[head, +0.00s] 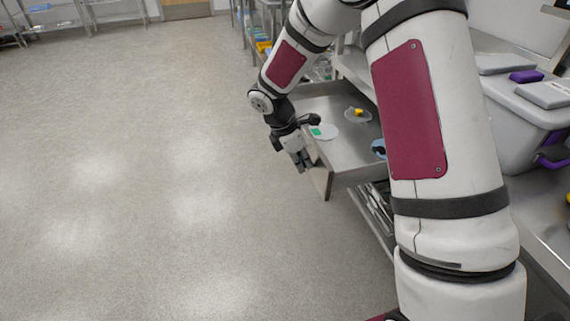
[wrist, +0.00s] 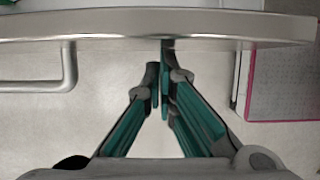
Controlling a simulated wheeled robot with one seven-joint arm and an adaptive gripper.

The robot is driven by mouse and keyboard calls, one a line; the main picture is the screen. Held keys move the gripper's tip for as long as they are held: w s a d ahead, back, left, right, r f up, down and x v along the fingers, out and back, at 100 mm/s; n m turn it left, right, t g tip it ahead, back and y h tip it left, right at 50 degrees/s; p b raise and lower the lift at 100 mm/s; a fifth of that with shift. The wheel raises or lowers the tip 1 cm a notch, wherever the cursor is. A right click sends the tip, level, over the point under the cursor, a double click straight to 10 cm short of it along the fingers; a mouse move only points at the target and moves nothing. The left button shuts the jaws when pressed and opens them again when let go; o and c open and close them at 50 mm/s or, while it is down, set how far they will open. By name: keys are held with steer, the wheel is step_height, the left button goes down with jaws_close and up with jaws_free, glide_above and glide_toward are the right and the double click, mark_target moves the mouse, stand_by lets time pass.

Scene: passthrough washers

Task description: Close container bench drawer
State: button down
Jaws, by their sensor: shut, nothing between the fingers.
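The steel bench drawer (head: 348,157) is pulled out from the bench in the head view, its inside visible from above. My gripper (head: 303,167) is at the outer side of the drawer's front panel (head: 322,180). In the wrist view the drawer's front rim (wrist: 200,22) runs across the top, with a bar handle (wrist: 66,70) at the left. My gripper's teal fingers (wrist: 161,75) come together just below the rim, to the right of the handle, with nothing between them. I cannot tell whether the fingertips touch the panel.
In the drawer lie a pale disc with a green mark (head: 324,131) and a dish with a yellow item (head: 358,113). A grey bin (head: 520,125) stands on the bench at right. The floor (head: 150,200) at left is clear.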

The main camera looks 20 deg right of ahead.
steer(key=p, duration=0.4)
glide_above(375, 160)
steer(key=d, duration=0.5)
steer(key=shift+a, duration=0.15)
steer(key=shift+s, duration=0.1)
steer(key=a, duration=0.4)
steer(key=shift+a+r, duration=0.1)
steer(key=shift+a, duration=0.25)
steer(key=p+v, duration=0.1)
steer(key=v, duration=0.8)
steer(key=shift+r, duration=0.35)
steer(key=shift+r, duration=0.1)
